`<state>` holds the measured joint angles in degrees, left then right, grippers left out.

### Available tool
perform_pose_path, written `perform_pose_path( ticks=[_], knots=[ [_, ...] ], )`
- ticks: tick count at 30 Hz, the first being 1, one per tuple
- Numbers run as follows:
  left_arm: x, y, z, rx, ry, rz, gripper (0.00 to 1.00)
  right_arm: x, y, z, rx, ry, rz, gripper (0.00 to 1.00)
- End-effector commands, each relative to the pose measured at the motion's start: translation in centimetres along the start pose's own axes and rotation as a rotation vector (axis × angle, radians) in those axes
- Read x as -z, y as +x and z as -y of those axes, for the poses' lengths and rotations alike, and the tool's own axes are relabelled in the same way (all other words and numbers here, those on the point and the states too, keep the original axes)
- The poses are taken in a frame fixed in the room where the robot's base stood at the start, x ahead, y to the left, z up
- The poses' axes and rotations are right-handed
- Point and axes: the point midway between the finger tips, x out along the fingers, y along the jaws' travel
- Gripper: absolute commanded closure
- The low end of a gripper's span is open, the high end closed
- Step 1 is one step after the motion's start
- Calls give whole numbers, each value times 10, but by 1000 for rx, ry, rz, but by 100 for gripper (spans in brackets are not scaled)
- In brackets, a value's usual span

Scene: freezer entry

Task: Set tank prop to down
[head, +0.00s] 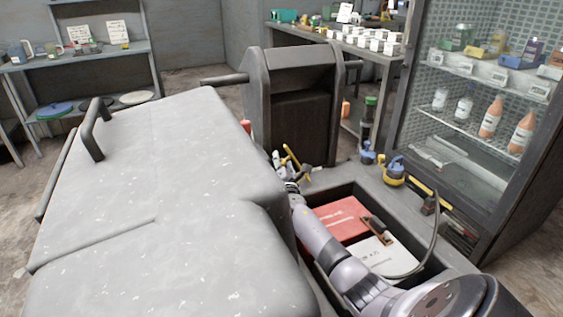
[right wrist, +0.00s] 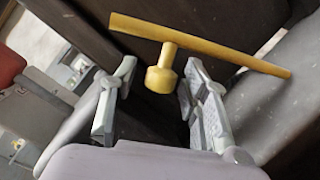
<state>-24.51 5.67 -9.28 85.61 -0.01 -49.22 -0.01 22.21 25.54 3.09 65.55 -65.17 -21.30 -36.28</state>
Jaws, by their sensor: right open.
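A yellow T-shaped handle (head: 291,156) stands beside the large grey tank-like body (head: 165,170), in front of a dark upright housing. I cannot tell for sure that it is the tank prop. My right gripper (head: 289,168) reaches up to it from the lower right. In the right wrist view the handle's bar (right wrist: 215,48) lies slanted beyond the fingertips. Its short stem knob shows between the two fingers of my right gripper (right wrist: 160,76), which are spread with gaps on both sides. My left gripper is in neither view.
A glass-fronted cabinet (head: 480,110) with bottles stands at the right. The dark housing (head: 295,110) rises just behind the handle. Shelves (head: 85,60) stand at the back left.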

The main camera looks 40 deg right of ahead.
Motion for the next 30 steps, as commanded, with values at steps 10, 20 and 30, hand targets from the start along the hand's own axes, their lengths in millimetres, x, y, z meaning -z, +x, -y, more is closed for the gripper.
perform_pose_path(
  ticks=[10,20,30],
  knots=[
    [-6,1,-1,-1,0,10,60,0,0,0,0,0,0,74],
    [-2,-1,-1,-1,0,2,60,0,0,0,0,0,0,96],
    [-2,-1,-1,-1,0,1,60,0,0,0,-1,-1,0,100]
  ],
)
